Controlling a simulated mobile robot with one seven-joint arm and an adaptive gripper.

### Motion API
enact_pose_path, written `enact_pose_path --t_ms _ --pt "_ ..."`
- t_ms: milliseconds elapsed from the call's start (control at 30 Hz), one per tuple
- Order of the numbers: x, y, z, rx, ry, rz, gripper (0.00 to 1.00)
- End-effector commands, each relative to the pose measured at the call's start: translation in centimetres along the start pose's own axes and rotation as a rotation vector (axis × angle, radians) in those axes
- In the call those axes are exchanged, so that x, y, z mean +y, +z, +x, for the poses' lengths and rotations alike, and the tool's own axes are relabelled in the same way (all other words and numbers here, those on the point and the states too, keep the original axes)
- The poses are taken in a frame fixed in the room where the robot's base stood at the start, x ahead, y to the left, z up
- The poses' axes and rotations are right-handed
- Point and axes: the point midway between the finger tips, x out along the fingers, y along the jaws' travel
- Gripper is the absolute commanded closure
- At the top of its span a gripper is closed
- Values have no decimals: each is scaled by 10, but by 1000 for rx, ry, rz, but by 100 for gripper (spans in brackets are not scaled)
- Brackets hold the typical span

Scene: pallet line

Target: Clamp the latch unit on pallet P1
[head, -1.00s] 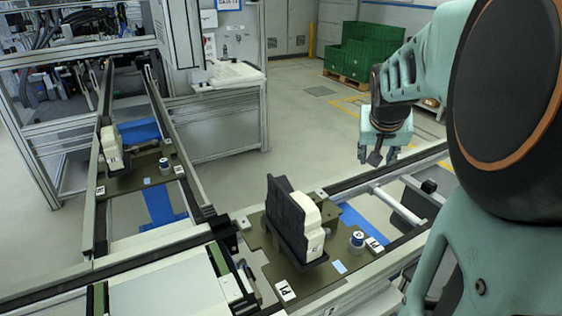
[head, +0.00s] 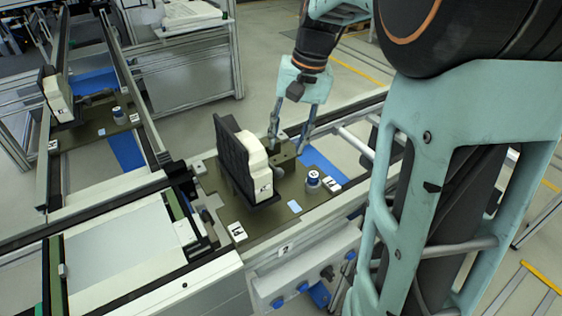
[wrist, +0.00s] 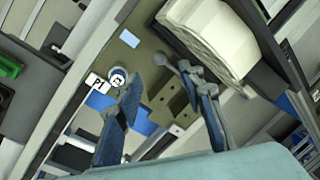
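Pallet P1 (head: 215,186), a dark olive plate with a P1 label (head: 237,231), sits on the near rail line in the head view. The latch unit (head: 260,180) stands upright on it, cream-white with a black back plate; it also shows in the wrist view (wrist: 205,35). Beside it are a drab block (head: 285,155) and a short lever with a round knob (head: 279,172); lever parts show in the wrist view (wrist: 164,60). My gripper (head: 287,143) is open and empty, fingers pointing down over the block. In the wrist view its fingertips (wrist: 170,85) straddle the block and lever area. Finger contact cannot be told.
A blue-and-white capped cylinder (head: 313,179) and a small white tag (head: 331,184) sit at the pallet's right. A second pallet (head: 95,125) with a similar unit stands on the left line. Rails (head: 350,118) border the near pallet. A bench (head: 190,60) stands behind.

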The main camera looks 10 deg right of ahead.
Motion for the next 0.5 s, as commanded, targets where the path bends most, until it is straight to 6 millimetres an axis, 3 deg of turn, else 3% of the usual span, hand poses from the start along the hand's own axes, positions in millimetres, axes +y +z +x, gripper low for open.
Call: enact_pose_path --t_ms 300,500 --pt "1 1 61 -4 2 0 64" --pt "1 0 84 -1 2 0 64"
